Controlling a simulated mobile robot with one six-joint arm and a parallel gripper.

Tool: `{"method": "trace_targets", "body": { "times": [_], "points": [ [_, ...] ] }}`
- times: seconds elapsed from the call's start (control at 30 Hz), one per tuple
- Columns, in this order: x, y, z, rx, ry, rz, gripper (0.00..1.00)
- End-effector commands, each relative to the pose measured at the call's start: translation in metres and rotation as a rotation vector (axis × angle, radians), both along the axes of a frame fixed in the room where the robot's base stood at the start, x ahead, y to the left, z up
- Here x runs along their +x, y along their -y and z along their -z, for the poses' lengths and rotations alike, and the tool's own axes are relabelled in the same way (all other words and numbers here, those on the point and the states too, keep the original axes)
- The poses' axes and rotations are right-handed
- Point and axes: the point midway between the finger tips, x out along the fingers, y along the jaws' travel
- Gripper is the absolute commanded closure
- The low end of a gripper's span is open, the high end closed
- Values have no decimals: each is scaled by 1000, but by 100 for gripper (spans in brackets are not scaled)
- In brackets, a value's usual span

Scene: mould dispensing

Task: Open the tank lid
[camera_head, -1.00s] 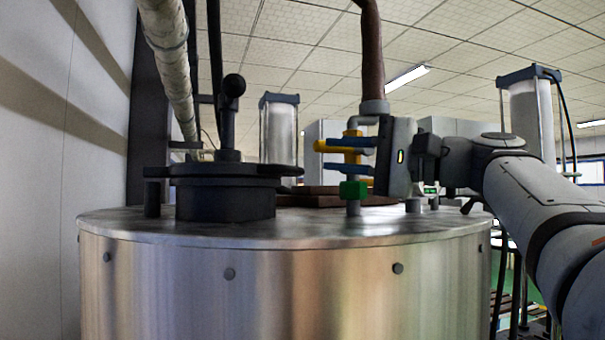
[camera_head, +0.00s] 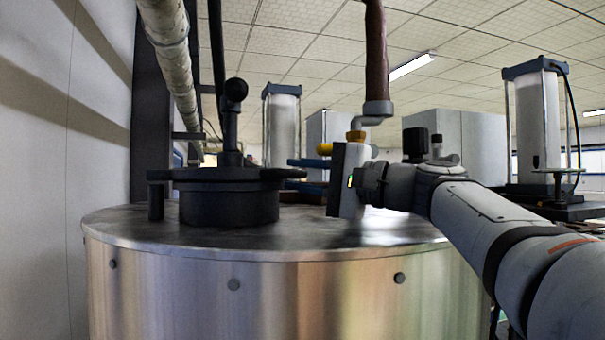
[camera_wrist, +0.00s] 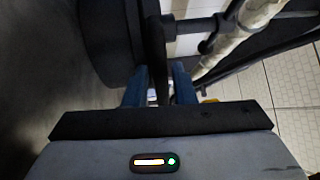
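The tank (camera_head: 250,290) is a shiny metal cylinder with a flat top. Its dark round lid (camera_head: 228,205) sits closed on the top, left of centre in the head view. A dark upright lever with a ball knob (camera_head: 234,90) rises behind or on the lid. My gripper (camera_head: 308,172) points left at the right end of the lid's flat flange. In the wrist view, the two blue fingers of my gripper (camera_wrist: 159,90) stand apart on either side of a dark bar (camera_wrist: 157,55) beside the round lid (camera_wrist: 108,40). I cannot tell whether either finger touches it.
A pale pipe (camera_head: 168,40) and a dark column stand behind the lid, by the left wall. The tank top (camera_head: 330,240) in front of the gripper is clear.

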Motion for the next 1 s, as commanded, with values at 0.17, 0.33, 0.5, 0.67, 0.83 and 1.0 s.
{"method": "trace_targets", "body": {
  "times": [0.17,0.33,0.5,0.67,0.83,1.0],
  "points": [
    [0,0,0,0,0,0,87],
    [0,1,0,0,0,0,100],
    [0,1,0,0,0,1,100],
    [1,8,0,0,0,9,100],
    [-3,1,1,-1,1,8,100],
    [-15,-7,2,0,4,28,100]
  ]
}}
